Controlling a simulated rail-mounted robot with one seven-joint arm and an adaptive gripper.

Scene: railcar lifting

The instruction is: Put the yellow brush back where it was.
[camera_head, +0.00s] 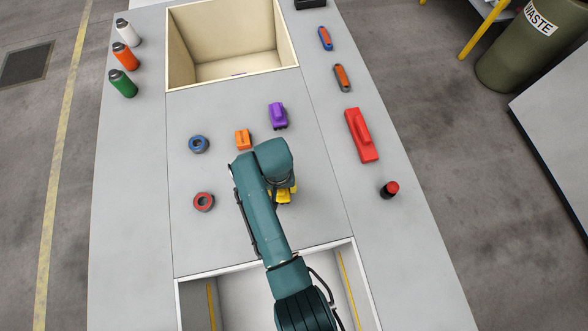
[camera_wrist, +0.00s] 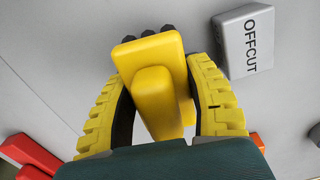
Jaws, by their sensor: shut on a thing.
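The yellow brush (camera_wrist: 152,85) sits between the two yellow ridged fingers of my gripper (camera_wrist: 158,72) in the wrist view, its dark bristle tufts showing at the far end. My gripper is shut on it. In the camera_head view my gripper (camera_head: 283,196) is over the middle panel of the table, mostly hidden under my teal arm. I cannot tell whether the brush touches the table. A purple brush-like piece (camera_head: 278,115) and an orange one (camera_head: 243,139) stand farther back on that panel.
A grey OFFCUT block (camera_wrist: 243,40) lies close to my gripper's right finger. Blue (camera_head: 198,144) and red (camera_head: 203,202) rings lie left. A red tool (camera_head: 361,135) and a red-capped item (camera_head: 390,189) lie right. An open bin (camera_head: 230,75) is at the back.

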